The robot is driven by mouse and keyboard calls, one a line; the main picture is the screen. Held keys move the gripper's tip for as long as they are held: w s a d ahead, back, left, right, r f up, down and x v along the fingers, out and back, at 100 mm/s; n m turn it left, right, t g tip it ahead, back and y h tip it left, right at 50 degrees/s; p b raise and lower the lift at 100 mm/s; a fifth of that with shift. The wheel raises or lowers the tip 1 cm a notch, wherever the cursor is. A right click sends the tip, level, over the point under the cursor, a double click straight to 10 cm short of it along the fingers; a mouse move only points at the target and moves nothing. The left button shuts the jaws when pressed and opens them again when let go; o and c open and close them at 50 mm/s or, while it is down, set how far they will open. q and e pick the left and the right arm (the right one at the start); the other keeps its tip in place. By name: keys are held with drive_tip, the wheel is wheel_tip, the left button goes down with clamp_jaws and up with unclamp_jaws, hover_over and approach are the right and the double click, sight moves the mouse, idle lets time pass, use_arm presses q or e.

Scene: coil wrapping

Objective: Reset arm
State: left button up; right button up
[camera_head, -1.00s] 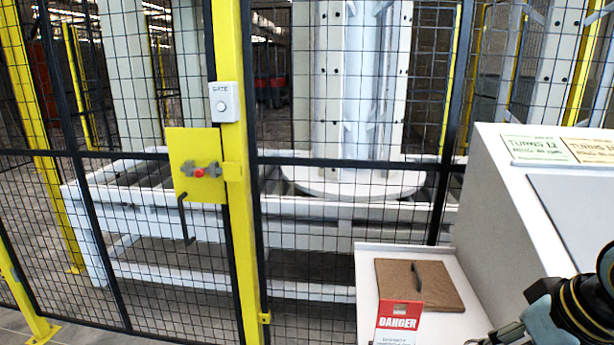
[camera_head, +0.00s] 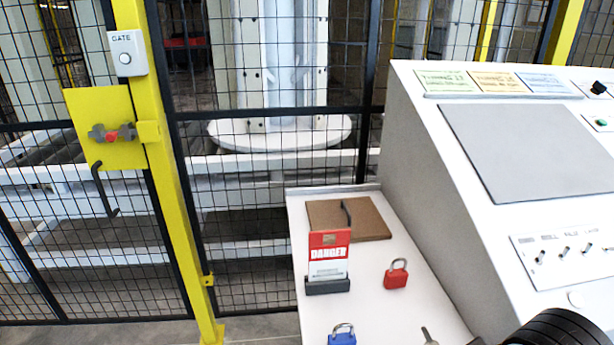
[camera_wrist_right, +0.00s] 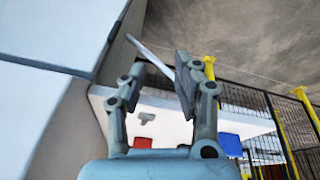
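My right gripper (camera_wrist_right: 160,75) shows in the right wrist view with its two fingers apart and nothing gripped between them. It is close to the side of the white console. Beyond the fingers lies the white side shelf (camera_wrist_right: 180,125) with a red padlock (camera_wrist_right: 143,143) and a blue padlock (camera_wrist_right: 230,145). In the head view only a black rounded part of my right arm (camera_head: 562,330) shows at the bottom right corner. My left gripper is not in view.
The console (camera_head: 435,150) stands at the right. The side shelf (camera_head: 300,225) holds a brown board (camera_head: 375,222), a red DANGER sign (camera_head: 329,245), a red padlock (camera_head: 396,275) and a blue padlock (camera_head: 342,336). A mesh fence with a yellow gate post (camera_head: 165,180) stands at the left.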

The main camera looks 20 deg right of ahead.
drive_tip(key=s+d+f+g+b, duration=0.1)
drive_tip(key=s+f+b, duration=0.2)
drive_tip(key=f, duration=1.1)
drive_tip(key=s+d+f+b, duration=0.1)
drive_tip(key=s+f+b, duration=0.3)
drive_tip(key=f, duration=1.1)
drive_tip(key=s+f+g+b, duration=0.1)
drive_tip(key=s+f+b, duration=0.3)
drive_tip(key=s+f, duration=1.1)
drive_tip(key=shift+d+f, duration=0.15)
drive_tip(key=shift+d, duration=0.15)
drive_tip(key=shift+s, duration=0.15)
